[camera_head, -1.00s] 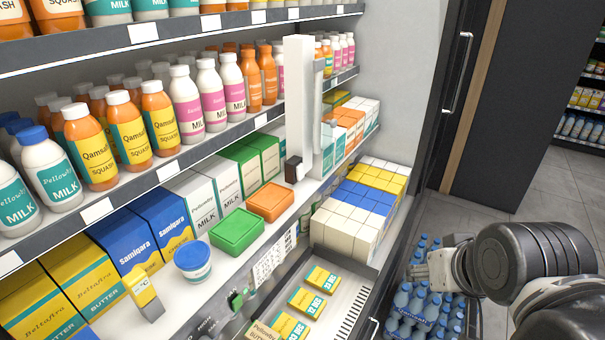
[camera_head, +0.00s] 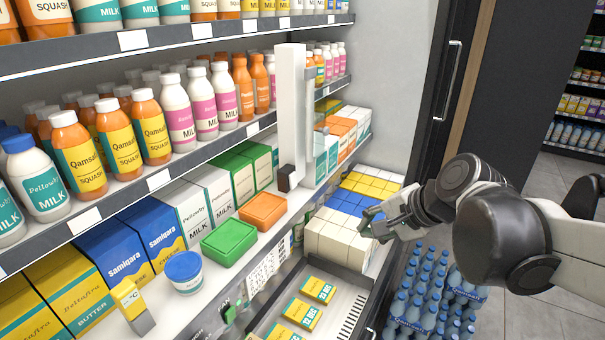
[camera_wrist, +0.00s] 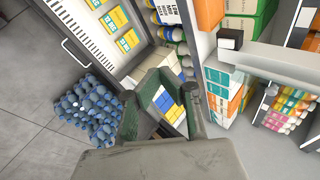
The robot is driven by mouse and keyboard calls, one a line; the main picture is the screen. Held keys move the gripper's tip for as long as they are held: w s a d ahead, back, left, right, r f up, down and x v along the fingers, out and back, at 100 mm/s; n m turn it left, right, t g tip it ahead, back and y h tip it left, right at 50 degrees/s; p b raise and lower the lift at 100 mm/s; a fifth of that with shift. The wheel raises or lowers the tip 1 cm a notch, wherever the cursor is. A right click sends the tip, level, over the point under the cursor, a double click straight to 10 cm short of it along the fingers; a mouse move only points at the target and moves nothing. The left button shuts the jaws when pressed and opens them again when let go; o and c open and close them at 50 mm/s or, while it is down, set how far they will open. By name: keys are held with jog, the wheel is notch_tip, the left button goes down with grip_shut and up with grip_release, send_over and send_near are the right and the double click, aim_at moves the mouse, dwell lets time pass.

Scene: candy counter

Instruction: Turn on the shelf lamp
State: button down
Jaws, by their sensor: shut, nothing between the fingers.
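A white upright post (camera_head: 293,110) stands at the shelf front, with a small dark block (camera_head: 285,177) at its foot. It looks like the shelf lamp and its switch, but I see no clear glow. In the wrist view the white post (camera_wrist: 275,62) runs across the upper right, with the dark block (camera_wrist: 230,39) at its left end. My gripper (camera_head: 368,222) is shut and empty, right of and lower in the picture than the block, apart from it. In the wrist view my gripper (camera_wrist: 172,98) appears in front of the white, blue and yellow boxes.
White, blue and yellow boxes (camera_head: 340,238) fill the lower bay beside my gripper. Green and orange tubs (camera_head: 263,212) sit on the shelf left of the dark block. Blue-capped bottle packs (camera_head: 425,290) stand on the floor. A dark door with a handle (camera_head: 447,80) is at right.

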aim_at(295, 186)
jog(key=w+f+m+t+y+b, duration=0.1)
jog(key=w+f+m+y, duration=0.2)
jog(key=w+m, duration=0.4)
jog(key=w+a+f+m+y+b, duration=0.1)
jog(key=w+f+m+y, duration=0.2)
jog(key=w, duration=0.9)
jog(key=m+y, duration=0.3)
jog(key=m, duration=0.1)
jog(key=shift+w+a+f+t, duration=0.15)
jog(key=shift+w+f+t, duration=0.1)
jog(key=shift+t, duration=0.15)
jog(key=b+x, duration=0.1)
jog(key=x, duration=1.3)
jog(key=shift+r, duration=0.1)
jog(key=shift+a, duration=0.1)
